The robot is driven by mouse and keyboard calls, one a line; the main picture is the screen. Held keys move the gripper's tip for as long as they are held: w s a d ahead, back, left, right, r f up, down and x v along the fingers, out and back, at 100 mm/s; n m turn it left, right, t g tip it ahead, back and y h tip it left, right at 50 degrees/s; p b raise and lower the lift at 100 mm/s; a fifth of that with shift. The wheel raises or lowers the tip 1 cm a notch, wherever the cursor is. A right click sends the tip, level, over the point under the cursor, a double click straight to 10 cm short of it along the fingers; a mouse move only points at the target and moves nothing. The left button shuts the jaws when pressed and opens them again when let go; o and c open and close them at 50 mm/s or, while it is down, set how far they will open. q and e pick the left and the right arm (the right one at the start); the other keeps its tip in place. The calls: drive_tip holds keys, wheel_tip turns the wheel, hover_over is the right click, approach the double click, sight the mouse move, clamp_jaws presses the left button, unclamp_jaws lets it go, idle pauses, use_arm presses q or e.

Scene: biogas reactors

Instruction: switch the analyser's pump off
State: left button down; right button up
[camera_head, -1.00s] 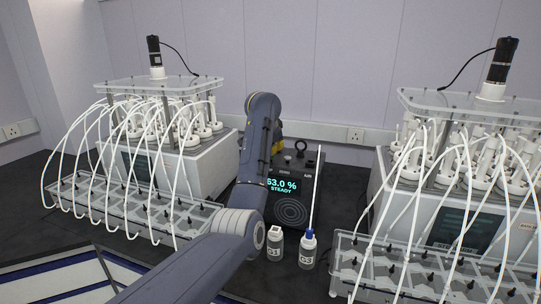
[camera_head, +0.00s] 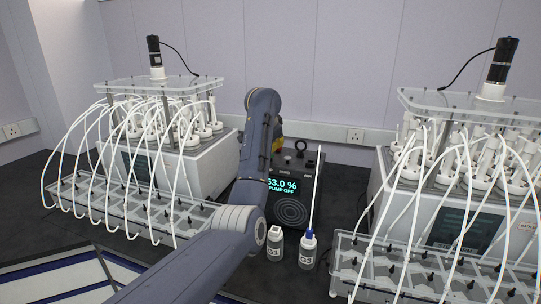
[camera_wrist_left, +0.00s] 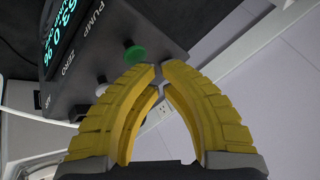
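The analyser (camera_head: 303,180) is a dark box at the middle of the bench, partly hidden by my left arm in the head view. Its screen (camera_head: 283,186) reads 63.0 % with PUMP OFF below. In the left wrist view, a green button (camera_wrist_left: 134,53) sits by the word PUMP, and a pale knob (camera_wrist_left: 101,89) is near ZERO. My left gripper (camera_wrist_left: 160,69) has its yellow fingertips together and empty, close beside the green button. I cannot tell whether they touch it. In the head view the gripper is mostly hidden behind my arm. My right gripper is not in view.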

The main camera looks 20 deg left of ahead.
use_arm(q)
drive_tip(key=shift+r, duration=0.25)
drive_tip(key=shift+r, duration=2.95)
